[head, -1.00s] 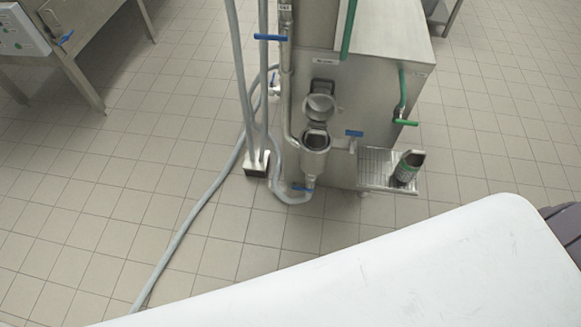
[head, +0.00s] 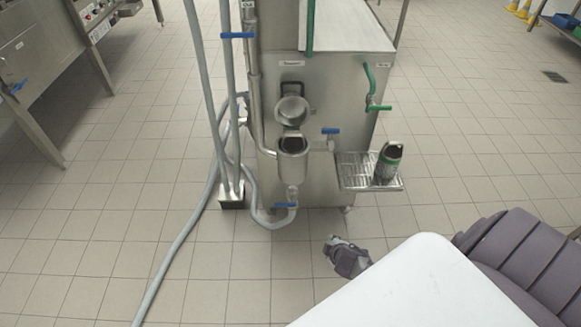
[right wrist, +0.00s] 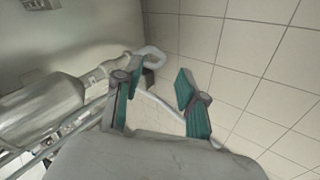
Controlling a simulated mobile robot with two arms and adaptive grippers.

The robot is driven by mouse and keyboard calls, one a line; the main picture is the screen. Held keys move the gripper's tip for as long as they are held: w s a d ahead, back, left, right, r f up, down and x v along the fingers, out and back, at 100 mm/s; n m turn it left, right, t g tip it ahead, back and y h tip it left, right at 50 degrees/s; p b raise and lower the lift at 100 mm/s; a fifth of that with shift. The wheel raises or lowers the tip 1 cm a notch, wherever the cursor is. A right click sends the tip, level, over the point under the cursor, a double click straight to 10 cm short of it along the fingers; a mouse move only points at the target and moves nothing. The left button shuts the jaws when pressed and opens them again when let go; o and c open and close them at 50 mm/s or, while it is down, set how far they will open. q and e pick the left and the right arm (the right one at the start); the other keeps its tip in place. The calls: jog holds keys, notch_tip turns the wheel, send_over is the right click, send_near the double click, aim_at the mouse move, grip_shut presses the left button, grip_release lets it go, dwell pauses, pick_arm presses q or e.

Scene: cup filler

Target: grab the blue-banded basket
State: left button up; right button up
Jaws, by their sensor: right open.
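I cannot make out a blue-banded basket in either view. In the head view, a steel cylindrical housing (head: 293,168) on the front of the machine has its round lid (head: 291,111) raised, and its mouth looks dark inside. A dark container with a green band (head: 387,165) stands upright on the drip tray (head: 352,172). My right gripper (right wrist: 160,72) is open and empty, its teal-padded fingers apart over the floor in the right wrist view. A steel cylinder lies to its left there. A grey gripper, apparently the right, shows low in the head view (head: 335,246). My left gripper is not in view.
A grey hose (head: 182,235) runs along the floor left of the machine (head: 345,95). Blue-handled valves (head: 285,205) stick out at the front. A steel table (head: 45,75) stands at the far left.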

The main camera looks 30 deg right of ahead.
jog(key=w+d+r+n+t+h+b, duration=0.1)
jog(key=w+d+r+n+t+b, duration=0.2)
jog(key=w+b, duration=0.45)
jog(key=n+t+h+b, duration=0.1)
jog(key=n+t+b, duration=0.3)
jog(key=t+b, duration=0.45)
send_near(293, 135)
jog(key=shift+g, duration=0.65)
jog(key=b+x, duration=0.1)
jog(key=x, duration=0.2)
jog(key=b+x, duration=0.1)
jog(key=x, duration=0.2)
jog(key=b+x, duration=0.1)
jog(key=x, duration=0.3)
jog(key=shift+w+r+b, duration=0.1)
jog(key=shift+r+b, duration=0.2)
jog(key=shift+b, duration=0.1)
jog(key=shift+w, duration=0.1)
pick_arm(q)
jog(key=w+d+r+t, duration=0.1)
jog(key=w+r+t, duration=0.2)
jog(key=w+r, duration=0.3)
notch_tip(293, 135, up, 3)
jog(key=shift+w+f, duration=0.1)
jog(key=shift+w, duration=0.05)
pick_arm(e)
grip_shut()
